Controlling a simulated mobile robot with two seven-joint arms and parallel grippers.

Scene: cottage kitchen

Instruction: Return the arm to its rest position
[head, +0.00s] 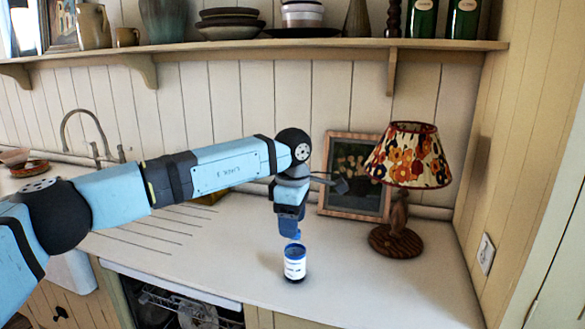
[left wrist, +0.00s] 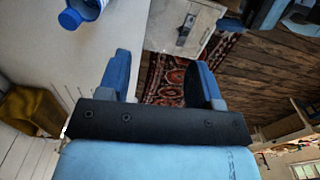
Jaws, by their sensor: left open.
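My left arm reaches in from the left in the head view. My left gripper (head: 290,232) hangs over the worktop, at the wrist end of the arm. In the left wrist view its two blue fingers (left wrist: 162,78) stand wide apart with nothing between them. The jar also shows at the top left of the left wrist view (left wrist: 88,8), outside the fingers. My right gripper is in neither view.
A lamp with a floral shade (head: 408,158) and a framed picture (head: 353,205) stand behind and right of the gripper. A shelf (head: 290,46) with crockery and bottles runs above. The worktop (head: 370,290) is clear at front right. An open dishwasher rack (head: 190,303) shows below.

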